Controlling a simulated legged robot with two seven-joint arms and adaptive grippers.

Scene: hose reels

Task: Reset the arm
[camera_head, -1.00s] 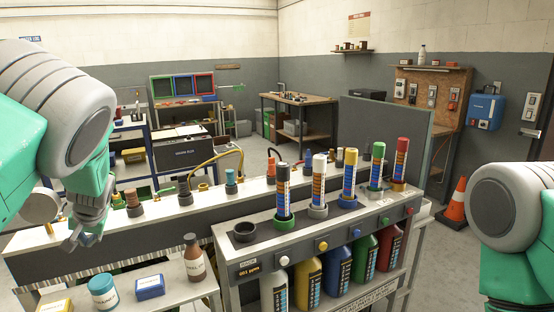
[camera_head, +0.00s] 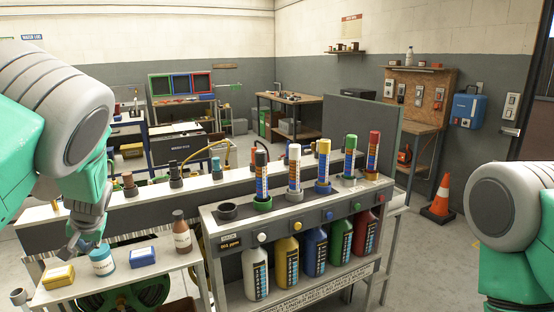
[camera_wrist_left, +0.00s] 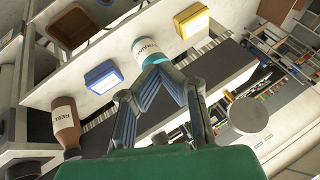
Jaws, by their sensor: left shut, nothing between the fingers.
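My left gripper (camera_head: 84,246) hangs at the left in the head view, over the side shelf next to the teal-and-white jar. In the left wrist view the gripper (camera_wrist_left: 162,72) has its fingertips together with nothing between them, and they appear close to the jar (camera_wrist_left: 148,50). My right arm shows only its upper part at the right edge of the head view; its gripper is out of view.
A white shelf holds a yellow box (camera_head: 59,275), the jar (camera_head: 102,262), a blue box (camera_head: 142,257) and a brown bottle (camera_head: 182,231). A grey rack (camera_head: 228,246) with several capped tubes and bottles stands at centre. An orange cone (camera_head: 441,198) stands right on open floor.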

